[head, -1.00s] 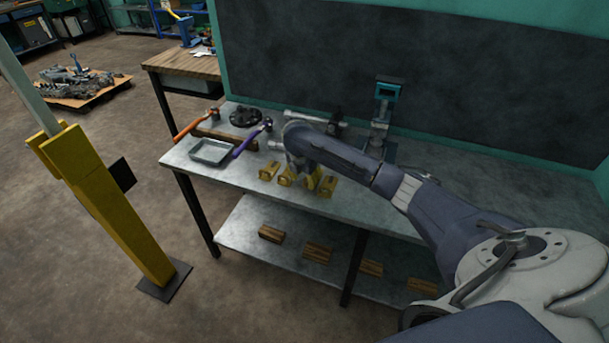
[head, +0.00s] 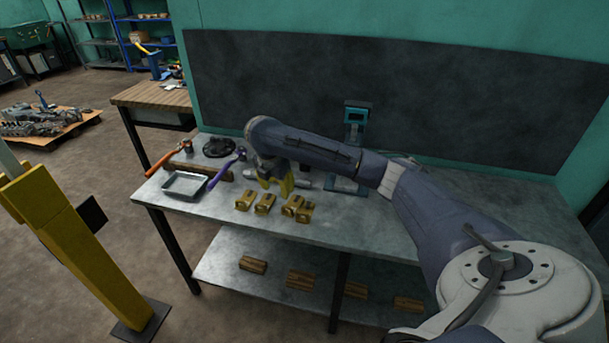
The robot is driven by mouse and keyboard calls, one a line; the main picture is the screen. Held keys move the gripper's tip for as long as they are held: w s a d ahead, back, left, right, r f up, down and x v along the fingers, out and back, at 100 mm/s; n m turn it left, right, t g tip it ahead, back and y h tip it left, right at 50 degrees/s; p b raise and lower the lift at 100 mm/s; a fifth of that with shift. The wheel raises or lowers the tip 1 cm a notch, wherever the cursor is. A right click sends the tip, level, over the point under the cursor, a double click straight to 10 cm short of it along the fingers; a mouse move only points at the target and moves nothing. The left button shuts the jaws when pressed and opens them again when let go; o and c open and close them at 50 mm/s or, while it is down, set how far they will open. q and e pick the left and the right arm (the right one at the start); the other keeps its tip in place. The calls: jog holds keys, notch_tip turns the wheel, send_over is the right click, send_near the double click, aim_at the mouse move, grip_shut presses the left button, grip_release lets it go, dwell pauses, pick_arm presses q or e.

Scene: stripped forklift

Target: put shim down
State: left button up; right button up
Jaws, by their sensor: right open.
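Several small brass-coloured blocks, which may be the shims, stand in a loose row on the metal workbench (head: 395,232): one at the left (head: 245,200), one beside it (head: 265,204), and two close together at the right (head: 292,205) (head: 305,212). My right gripper (head: 275,186) points down behind the row, with its yellow fingers apart. I see nothing held between them, though the view is small and partly dark. It looks clear of the blocks. My left gripper is out of view.
A grey tray (head: 184,185), an orange-handled tool (head: 161,162), a purple-handled tool (head: 222,172) and a dark round part (head: 219,147) lie at the left. A teal-topped device (head: 357,118) stands behind my arm. Wooden blocks (head: 253,265) lie on the lower shelf. The bench front right is clear.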

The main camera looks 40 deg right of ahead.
jog(key=s+a+f+m+t+y, duration=0.1)
jog(key=a+f+m+t+y, duration=0.3)
jog(key=a+f, duration=0.6)
jog(key=s+a+f+m+t+y, duration=0.1)
jog(key=a+f+m+t+y, duration=0.3)
jog(key=a, duration=1)
jog(key=s+d+f+m+g+h, duration=0.1)
jog(key=s+d+f+m, duration=0.3)
jog(key=f, duration=0.7)
jog(key=s+d+f+m+g+h, duration=0.1)
jog(key=s+d+f+g+h, duration=0.15)
jog(key=s+f, duration=0.65)
jog(key=s+d+f+m+g+h, duration=0.1)
jog(key=s+d+f+m, duration=0.2)
jog(key=f, duration=1.1)
jog(key=s+d+f+m+g, duration=0.1)
jog(key=s+d+f+g, duration=0.15)
jog(key=s+f, duration=1.35)
jog(key=s, duration=1.1)
jog(key=s+f+m+g+h, duration=0.1)
jog(key=s+f, duration=0.1)
jog(key=s, duration=1.2)
jog(key=shift+f+g, duration=0.3)
jog(key=shift+f, duration=0.1)
jog(key=shift+d, duration=0.1)
